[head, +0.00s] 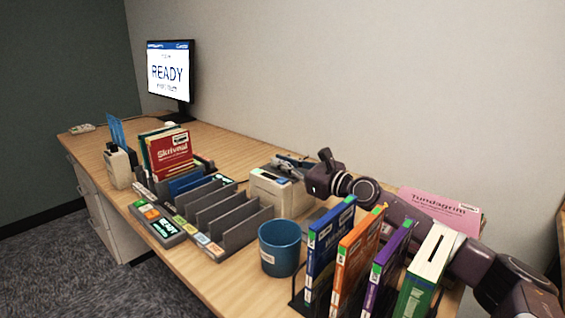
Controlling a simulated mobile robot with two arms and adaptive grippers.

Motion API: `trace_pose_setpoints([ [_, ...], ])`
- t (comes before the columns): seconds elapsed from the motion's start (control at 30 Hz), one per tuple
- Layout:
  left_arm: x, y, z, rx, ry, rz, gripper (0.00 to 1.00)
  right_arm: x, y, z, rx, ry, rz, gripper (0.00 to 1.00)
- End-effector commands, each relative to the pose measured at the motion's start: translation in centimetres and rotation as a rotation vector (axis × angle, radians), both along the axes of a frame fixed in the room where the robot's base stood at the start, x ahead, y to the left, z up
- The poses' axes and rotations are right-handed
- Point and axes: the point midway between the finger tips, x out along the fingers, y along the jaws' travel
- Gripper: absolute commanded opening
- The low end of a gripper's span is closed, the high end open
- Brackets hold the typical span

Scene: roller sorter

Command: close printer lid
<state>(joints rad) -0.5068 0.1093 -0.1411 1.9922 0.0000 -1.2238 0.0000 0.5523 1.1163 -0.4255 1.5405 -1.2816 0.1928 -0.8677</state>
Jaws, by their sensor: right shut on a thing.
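The printer (269,190) is a small beige box on the desk, right of the grey sorter and against the wall side. My right arm comes in from the right, and my right gripper (297,164) is at the printer's top, its fingers pointing left. It is shut on the dark printer lid, at the printer's upper right. The lid is small and partly hidden by the gripper, so its exact angle is hard to tell. My left gripper is not in view.
A blue cup (279,250) and a rack of upright books (333,250) stand in front of the printer. A grey slotted sorter (226,215) lies to its left. A monitor (169,70) reading READY stands at the far end. The desk's (225,140) back strip is clear.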

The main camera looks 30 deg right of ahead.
Motion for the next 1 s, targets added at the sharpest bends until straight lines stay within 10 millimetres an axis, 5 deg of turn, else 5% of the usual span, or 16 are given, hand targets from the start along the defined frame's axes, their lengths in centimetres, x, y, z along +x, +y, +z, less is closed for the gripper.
trace_pose_setpoints([
  [0.47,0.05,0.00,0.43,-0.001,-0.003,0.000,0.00,0.02,-0.40,-0.02,-0.022,-0.008,-0.009,0.00],
  [0.63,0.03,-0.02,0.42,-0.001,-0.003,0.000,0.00,0.01,-0.31,-0.07,-0.020,-0.006,-0.007,0.24],
  [1.0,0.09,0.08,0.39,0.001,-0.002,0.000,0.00,0.01,-0.06,0.32,-0.019,-0.007,-0.002,0.24],
])
